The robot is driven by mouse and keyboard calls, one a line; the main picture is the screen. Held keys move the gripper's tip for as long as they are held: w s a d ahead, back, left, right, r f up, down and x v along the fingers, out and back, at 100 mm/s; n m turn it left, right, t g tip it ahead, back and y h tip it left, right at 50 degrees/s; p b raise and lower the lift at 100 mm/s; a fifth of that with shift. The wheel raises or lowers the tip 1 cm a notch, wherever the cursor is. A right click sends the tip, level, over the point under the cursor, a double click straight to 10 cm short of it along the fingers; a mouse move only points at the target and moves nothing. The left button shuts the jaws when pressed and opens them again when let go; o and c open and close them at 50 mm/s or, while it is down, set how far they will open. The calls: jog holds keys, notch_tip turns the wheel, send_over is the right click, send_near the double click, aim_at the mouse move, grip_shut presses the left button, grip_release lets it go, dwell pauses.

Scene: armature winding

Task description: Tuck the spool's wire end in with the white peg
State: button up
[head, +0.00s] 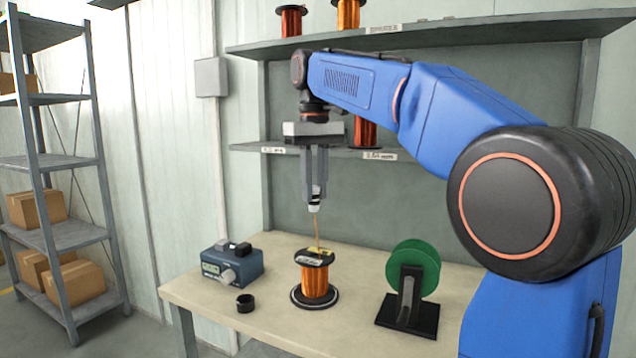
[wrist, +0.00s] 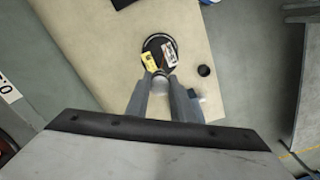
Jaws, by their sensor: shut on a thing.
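The spool (head: 315,283) of copper wire stands upright on the table, with a black flange on top bearing a yellow and a white label. Its wire end (head: 316,236) sticks up from the top as a thin orange strand. My gripper (head: 315,200) points straight down above the spool, shut on the white peg (head: 314,207). The peg's tip is close to the top of the wire; I cannot tell whether they touch.
A blue-grey device (head: 232,266) and a small black ring (head: 245,303) are left of the spool on the table (head: 205,295). A green reel on a black stand (head: 414,268) is at the right. Shelves (head: 430,33) with more spools are behind my arm.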

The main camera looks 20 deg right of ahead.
jog(key=shift+f, duration=4.05)
